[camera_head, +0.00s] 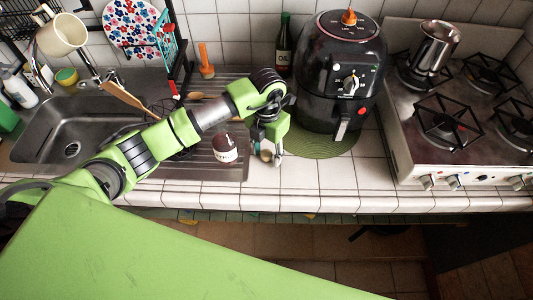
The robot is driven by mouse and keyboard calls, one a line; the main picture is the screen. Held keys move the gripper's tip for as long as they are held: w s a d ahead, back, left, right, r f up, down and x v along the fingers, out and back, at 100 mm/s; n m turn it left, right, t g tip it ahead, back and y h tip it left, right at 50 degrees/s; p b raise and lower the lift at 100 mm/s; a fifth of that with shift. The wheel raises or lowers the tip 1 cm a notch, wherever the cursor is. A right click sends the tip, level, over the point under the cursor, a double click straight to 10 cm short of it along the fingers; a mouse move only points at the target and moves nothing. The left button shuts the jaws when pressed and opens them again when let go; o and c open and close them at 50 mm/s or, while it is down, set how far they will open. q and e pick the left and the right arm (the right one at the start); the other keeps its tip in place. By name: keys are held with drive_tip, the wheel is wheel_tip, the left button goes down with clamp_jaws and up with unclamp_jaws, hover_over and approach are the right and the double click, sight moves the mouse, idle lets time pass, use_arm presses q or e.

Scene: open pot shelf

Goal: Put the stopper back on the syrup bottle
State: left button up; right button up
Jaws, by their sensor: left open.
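A dark brown container (224,148) with a pale label stands on the ridged drainboard by the sink, seen from above; it may be the syrup bottle, but its top is not clear. My left gripper (268,157) is open and points down over the white tiled counter, to the right of the container and apart from it. A small tan round thing (265,156) shows at the fingertips; it may be the stopper, and I cannot tell whether the fingers touch it. My right gripper is not in view.
A black air fryer (341,75) stands on a green round mat (325,147) right of my gripper. A dark green bottle (284,50) stands behind. The stove (450,165) with a steel pot (433,50) is at right. The sink (45,145) is at left. Front counter tiles are clear.

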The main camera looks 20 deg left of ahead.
use_arm(q)
drive_tip(key=c, duration=0.9)
drive_tip(key=shift+o, duration=0.2)
drive_tip(key=shift+r, duration=0.1)
drive_tip(key=shift+r+b, duration=0.25)
drive_tip(key=shift+b, duration=0.15)
wheel_tip(320, 180, up, 2)
drive_tip(key=shift+w+r+b, duration=0.1)
drive_tip(key=shift+b, duration=0.95)
drive_tip(key=s+r+b, duration=0.2)
drive_tip(key=s+r, duration=0.8)
drive_tip(key=s, duration=0.4)
drive_tip(key=shift+s+d+b, duration=0.15)
drive_tip(key=shift+b, duration=0.25)
